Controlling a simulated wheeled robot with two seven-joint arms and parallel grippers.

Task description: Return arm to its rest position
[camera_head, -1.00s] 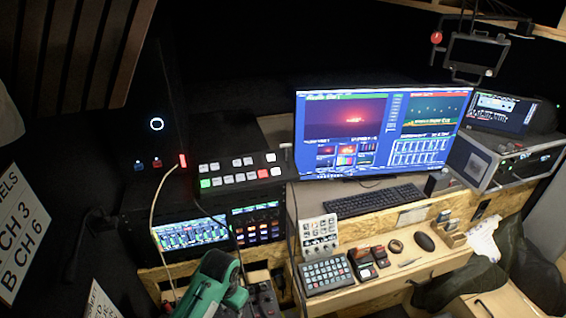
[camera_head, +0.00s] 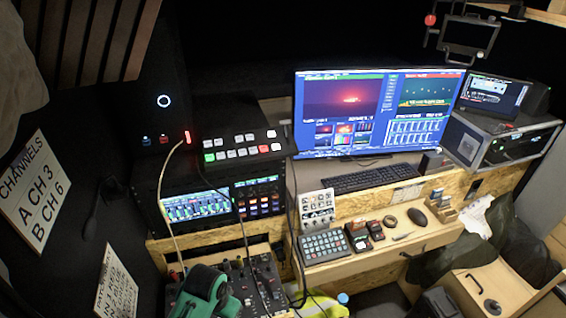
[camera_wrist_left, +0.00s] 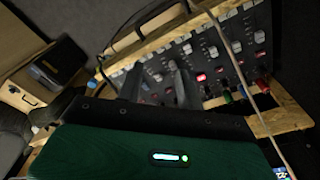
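My left arm's green wrist casing (camera_head: 203,292) shows at the bottom of the head view, over the near edge of the audio mixer (camera_head: 262,284). The casing also fills the bottom of the left wrist view. There my left gripper (camera_wrist_left: 158,85) shows as two dark grey fingers, apart, with mixer knobs visible between them. The gripper looks open and holds nothing that I can see. The mixer (camera_wrist_left: 205,58) lies beyond the fingers; I cannot tell whether they touch it. In the head view the fingers are not clearly visible. My right arm and gripper are not in view.
A desk holds a monitor (camera_head: 375,113), keyboard (camera_head: 374,177), button pad (camera_head: 324,246) and mouse (camera_head: 417,216). A video switcher (camera_head: 240,143) sits above a rack screen (camera_head: 196,207). A cable (camera_head: 161,200) hangs near my arm. A jacket (camera_head: 500,258) lies at right.

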